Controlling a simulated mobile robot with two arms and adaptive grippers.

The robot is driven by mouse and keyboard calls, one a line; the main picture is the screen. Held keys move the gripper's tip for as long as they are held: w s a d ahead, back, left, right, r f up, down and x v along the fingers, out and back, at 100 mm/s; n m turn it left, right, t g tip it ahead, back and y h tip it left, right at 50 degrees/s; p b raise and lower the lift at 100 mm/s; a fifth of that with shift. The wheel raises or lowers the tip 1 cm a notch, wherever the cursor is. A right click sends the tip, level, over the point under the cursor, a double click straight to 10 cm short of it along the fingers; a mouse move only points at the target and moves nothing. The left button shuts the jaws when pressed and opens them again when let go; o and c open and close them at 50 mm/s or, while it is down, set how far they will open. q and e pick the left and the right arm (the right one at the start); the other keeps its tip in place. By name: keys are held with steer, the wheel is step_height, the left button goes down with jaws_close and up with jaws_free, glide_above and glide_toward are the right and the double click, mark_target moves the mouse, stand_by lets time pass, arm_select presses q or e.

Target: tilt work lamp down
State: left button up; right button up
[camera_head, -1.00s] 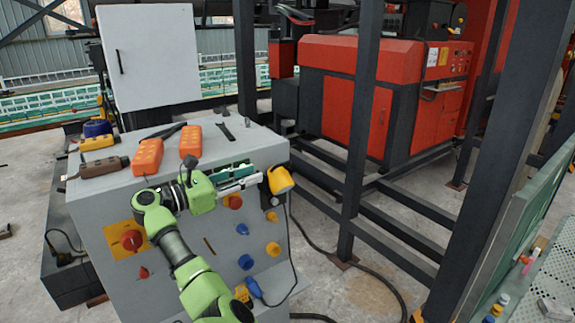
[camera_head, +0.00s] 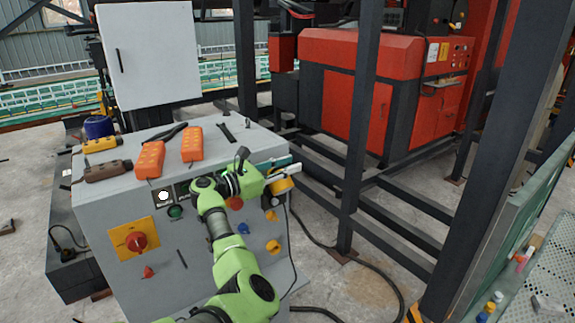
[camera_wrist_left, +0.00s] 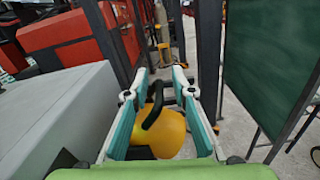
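The yellow work lamp (camera_head: 280,187) sits at the right edge of the grey control cabinet. The gripper's fingers partly cover it in the head view. In the left wrist view the lamp (camera_wrist_left: 168,135) is a rounded yellow body with a black handle, low between the fingers. My left gripper (camera_head: 291,170) is at the lamp's top, and it also shows in the left wrist view (camera_wrist_left: 163,78). Its teal and white fingers are apart, one on each side of the handle. I cannot tell whether they touch the lamp. My right gripper is not in view.
The cabinet top (camera_head: 225,155) holds two orange pendants (camera_head: 150,159), a brown tool (camera_head: 107,171) and a yellow tool (camera_head: 102,144). Dark steel posts (camera_head: 360,120) stand right of the cabinet. A cable (camera_head: 375,285) lies on the floor. A green panel (camera_head: 500,245) stands at right.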

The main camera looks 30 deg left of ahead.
arm_select(q)
steer(key=shift+c, duration=0.3)
jaws_close()
steer(key=shift+f, duration=0.1)
steer(key=m+b, duration=0.1)
steer(key=d+f+m+b, duration=0.1)
steer(key=m, duration=0.1)
steer(key=f+m+b, duration=0.1)
steer(key=shift+s+d+b, duration=0.3)
steer(key=shift+s, duration=0.1)
steer(key=shift+s+d+f+m+b, duration=0.1)
steer(key=shift+d+f+m+b, duration=0.2)
steer(key=shift+m+b, duration=0.65)
steer(key=shift+s+d+f+m+b, duration=0.1)
steer(key=shift+f+m+b, duration=0.35)
steer(key=shift+m+b, duration=0.5)
steer(key=shift+d+f+m+b, duration=0.2)
steer(key=shift+f+m+b, duration=0.15)
steer(key=shift+m+b, duration=0.6)
steer(key=shift+o, duration=0.3)
jaws_free()
